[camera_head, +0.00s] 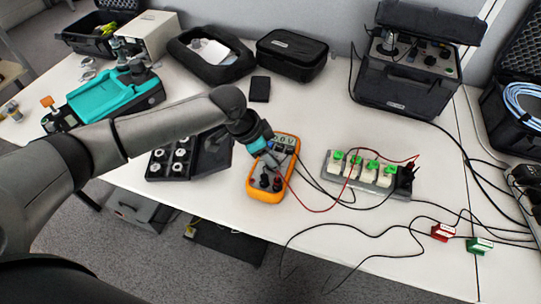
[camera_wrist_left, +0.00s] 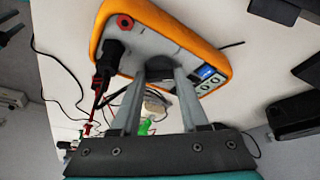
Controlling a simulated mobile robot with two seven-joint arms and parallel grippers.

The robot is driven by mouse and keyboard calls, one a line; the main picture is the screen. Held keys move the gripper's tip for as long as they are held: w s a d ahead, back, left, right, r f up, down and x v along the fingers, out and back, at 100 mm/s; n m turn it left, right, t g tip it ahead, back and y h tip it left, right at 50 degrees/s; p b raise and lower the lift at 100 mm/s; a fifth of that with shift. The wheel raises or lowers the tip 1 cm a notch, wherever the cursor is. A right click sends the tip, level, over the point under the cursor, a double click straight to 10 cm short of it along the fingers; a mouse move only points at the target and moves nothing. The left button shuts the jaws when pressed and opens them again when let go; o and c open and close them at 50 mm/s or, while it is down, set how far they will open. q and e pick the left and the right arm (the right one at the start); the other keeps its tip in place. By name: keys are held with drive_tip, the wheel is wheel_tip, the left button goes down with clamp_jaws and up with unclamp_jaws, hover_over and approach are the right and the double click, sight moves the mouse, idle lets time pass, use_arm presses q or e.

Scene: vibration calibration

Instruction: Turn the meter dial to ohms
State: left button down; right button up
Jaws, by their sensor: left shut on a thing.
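The orange-framed meter (camera_head: 252,188) lies on the white table near its front edge. Its lit display (camera_head: 284,140) shows a reading ending in V, partly hard to read. In the left wrist view the meter (camera_wrist_left: 190,30) fills the top middle, with its dark dial (camera_wrist_left: 158,64) between my fingertips. My left gripper (camera_head: 270,164) reaches over the meter from the left. In the left wrist view its two fingers (camera_wrist_left: 160,76) are shut on the dial from both sides. The dial's pointer is hidden, so its setting cannot be read. My right gripper is not in view.
A terminal block with green tops (camera_head: 363,172) stands right of the meter, joined by red and black leads. A black box with knobs (camera_head: 188,155) sits left, under my arm. Red (camera_head: 443,232) and green (camera_head: 479,245) clamps lie at the front right. Cases line the back.

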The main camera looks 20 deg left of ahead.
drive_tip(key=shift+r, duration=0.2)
use_arm(q)
drive_tip(key=shift+m+g+p, duration=0.5)
drive_tip(key=shift+m, duration=0.6)
drive_tip(key=shift+w+m+g+h, duration=0.15)
drive_tip(key=shift+m+g+h, duration=0.2)
drive_tip(key=shift+m, duration=0.85)
drive_tip(key=shift+m+g, duration=0.25)
drive_tip(key=shift+m, duration=0.45)
drive_tip(key=shift+m+b, duration=0.3)
drive_tip(key=shift+m, duration=0.1)
drive_tip(key=shift+m+g, duration=0.3)
drive_tip(key=shift+m, duration=0.1)
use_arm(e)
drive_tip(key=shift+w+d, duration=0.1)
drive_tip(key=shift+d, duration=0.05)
